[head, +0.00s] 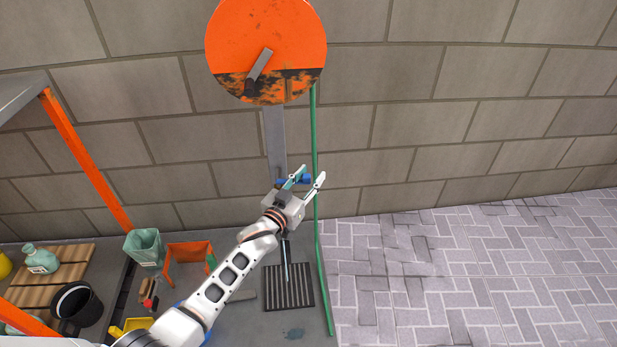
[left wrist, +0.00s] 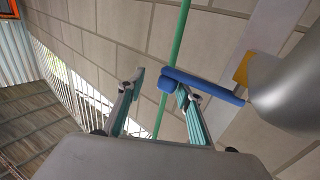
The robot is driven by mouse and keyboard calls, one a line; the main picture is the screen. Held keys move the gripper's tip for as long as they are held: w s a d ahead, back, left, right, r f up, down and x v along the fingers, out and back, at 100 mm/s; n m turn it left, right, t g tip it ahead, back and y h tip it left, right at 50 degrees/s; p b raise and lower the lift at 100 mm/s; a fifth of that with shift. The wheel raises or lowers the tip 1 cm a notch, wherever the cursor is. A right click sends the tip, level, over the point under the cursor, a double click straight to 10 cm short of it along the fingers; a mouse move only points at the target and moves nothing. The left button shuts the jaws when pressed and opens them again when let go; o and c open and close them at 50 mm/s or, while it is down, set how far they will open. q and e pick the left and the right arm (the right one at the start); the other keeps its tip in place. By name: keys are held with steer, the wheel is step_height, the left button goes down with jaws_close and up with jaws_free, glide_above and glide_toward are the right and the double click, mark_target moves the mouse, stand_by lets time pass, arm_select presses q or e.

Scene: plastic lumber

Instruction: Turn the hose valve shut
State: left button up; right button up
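The blue valve handle (left wrist: 215,90) is a bar with a rounded end, in front of the wall in the left wrist view. In the head view only small blue parts (head: 307,178) of it show around my gripper. My left gripper (head: 311,175) is open; its fingers stand apart in the left wrist view (left wrist: 160,84). The handle's rounded end lies between the fingertips in that picture, close to the right finger; I cannot tell if they touch. A yellow part (left wrist: 242,68) sits beside the handle's other end. The green hose (head: 316,215) runs down beside my gripper. My right gripper is not in view.
An orange hose reel (head: 266,45) is on the block wall above, over a grey post (head: 274,140). A drain grate (head: 289,288) lies below. Paving at right is clear.

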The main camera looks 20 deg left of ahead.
arm_select(q)
steer(key=shift+a, duration=0.1)
steer(key=shift+a, duration=0.1)
steer(key=shift+s+f, duration=0.1)
steer(key=shift+s, duration=0.05)
steer(key=shift+s+a, duration=0.15)
steer(key=shift+s, duration=0.1)
steer(key=s+a, duration=0.1)
steer(key=s, duration=1)
steer(key=shift+a, duration=0.2)
